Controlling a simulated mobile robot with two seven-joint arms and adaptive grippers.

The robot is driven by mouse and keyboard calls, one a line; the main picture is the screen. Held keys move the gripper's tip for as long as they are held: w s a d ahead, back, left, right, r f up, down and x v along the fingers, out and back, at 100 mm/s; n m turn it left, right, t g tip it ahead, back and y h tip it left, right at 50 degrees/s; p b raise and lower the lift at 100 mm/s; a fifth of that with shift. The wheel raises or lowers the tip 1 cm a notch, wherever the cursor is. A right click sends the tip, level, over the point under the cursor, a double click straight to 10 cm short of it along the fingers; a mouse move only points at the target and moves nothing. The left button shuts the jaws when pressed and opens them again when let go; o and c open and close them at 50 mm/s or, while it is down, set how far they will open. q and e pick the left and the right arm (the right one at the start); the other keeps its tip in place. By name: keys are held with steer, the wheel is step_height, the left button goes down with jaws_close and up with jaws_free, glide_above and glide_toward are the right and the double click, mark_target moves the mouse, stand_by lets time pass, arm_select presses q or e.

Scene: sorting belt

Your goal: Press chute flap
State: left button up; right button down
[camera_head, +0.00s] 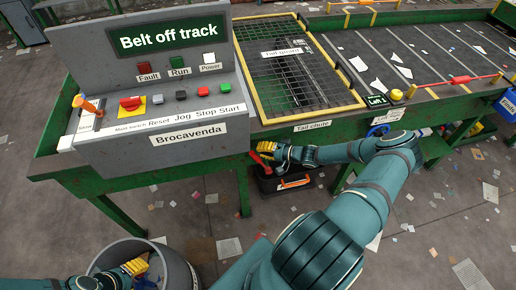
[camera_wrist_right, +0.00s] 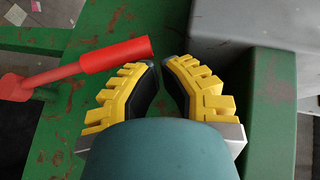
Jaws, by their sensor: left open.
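A red handle (camera_wrist_right: 115,55) on a red arm lies just left of my right gripper (camera_wrist_right: 158,62) in the right wrist view. The handle is partly hidden beside the gripper in the head view. My right gripper (camera_head: 266,147) is below the chute's left front corner, its fingertips together with nothing between them. No separate flap can be made out. My left gripper (camera_head: 135,267) is open and empty over a grey bin.
The grey control box (camera_head: 150,100) stands left of the chute with buttons and a "Belt off track" display (camera_head: 168,38). The grey bin (camera_head: 185,262) stands in front. Paper scraps litter the floor.

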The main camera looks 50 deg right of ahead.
steer(key=v, duration=1)
steer(key=shift+d, duration=0.2)
steer(key=w+a+f+n+g+y+b, duration=0.1)
steer(key=w+a+f+g, duration=0.15)
steer(key=a, duration=0.45)
steer(key=w+a+f+n+g+y+b, duration=0.1)
steer(key=a+n+g, duration=0.15)
steer(key=a, duration=0.55)
steer(key=w+a+f+g+y+b, duration=0.1)
steer(key=w+a+f+g, duration=0.15)
steer(key=a, duration=0.45)
steer(key=s+a+n+g+h+b, duration=0.2)
steer(key=s+a+n+b, duration=0.1)
steer(key=a, duration=0.6)
steer(key=s+a+n+g+h+b, duration=0.2)
steer(key=s+a+n+h+b, duration=0.1)
steer(key=a, duration=0.7)
steer(key=shift+s+a+r, duration=0.2)
steer(key=shift+s+r, duration=0.05)
steer(key=shift+r, duration=0.1)
